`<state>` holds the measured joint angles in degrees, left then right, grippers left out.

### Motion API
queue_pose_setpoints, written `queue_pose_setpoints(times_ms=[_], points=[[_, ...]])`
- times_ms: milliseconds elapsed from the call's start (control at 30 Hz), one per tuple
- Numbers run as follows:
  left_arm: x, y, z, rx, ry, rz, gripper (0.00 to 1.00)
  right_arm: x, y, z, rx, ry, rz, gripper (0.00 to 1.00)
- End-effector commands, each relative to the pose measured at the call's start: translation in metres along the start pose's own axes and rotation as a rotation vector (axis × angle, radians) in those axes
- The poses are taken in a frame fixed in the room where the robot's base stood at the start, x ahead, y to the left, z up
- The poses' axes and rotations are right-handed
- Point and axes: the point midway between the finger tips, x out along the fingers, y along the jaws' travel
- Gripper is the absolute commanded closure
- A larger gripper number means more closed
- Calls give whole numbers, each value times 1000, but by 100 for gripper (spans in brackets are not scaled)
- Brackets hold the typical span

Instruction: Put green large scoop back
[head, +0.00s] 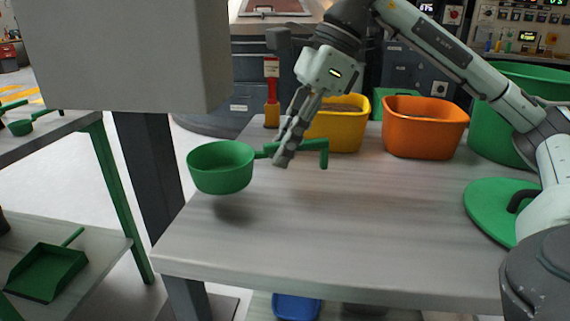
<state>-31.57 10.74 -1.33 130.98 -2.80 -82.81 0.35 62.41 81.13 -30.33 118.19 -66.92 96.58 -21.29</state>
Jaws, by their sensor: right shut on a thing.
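The green large scoop (221,168) has a round bowl and a straight handle with a bent-down end. It is held above the left part of the grey table, with a shadow below the bowl. My right gripper (284,152) is shut on the scoop's handle, to the right of the bowl. The gripper's fingers hide part of the handle. My left gripper is not in view.
A yellow bin (340,130), an orange bin (425,128) and a large green bucket (490,130) stand along the table's back. A green lid (490,212) lies at the right. A side shelf (92,245) at the left holds a green dustpan (45,272). The table's front middle is clear.

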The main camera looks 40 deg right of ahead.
Motion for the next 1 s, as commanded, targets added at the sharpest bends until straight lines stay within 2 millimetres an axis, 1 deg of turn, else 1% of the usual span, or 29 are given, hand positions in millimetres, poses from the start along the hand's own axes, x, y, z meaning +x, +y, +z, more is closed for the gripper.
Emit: queue_pose_setpoints(times_ms=[100,233,567,700,733,867,900,1000], points=[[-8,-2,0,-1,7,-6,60,18,0,-11,3,5,1,100],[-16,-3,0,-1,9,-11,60,31,1,-16,1,3,1,100],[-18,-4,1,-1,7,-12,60,34,1,-17,-1,0,0,100],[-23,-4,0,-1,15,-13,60,36,1,-18,-1,0,1,100],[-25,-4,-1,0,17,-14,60,35,1,-18,-1,1,1,87],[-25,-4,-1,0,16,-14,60,35,1,-18,-1,1,1,71],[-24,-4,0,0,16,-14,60,35,1,-18,-1,1,1,69],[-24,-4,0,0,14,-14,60,35,1,-18,-1,1,1,69]])
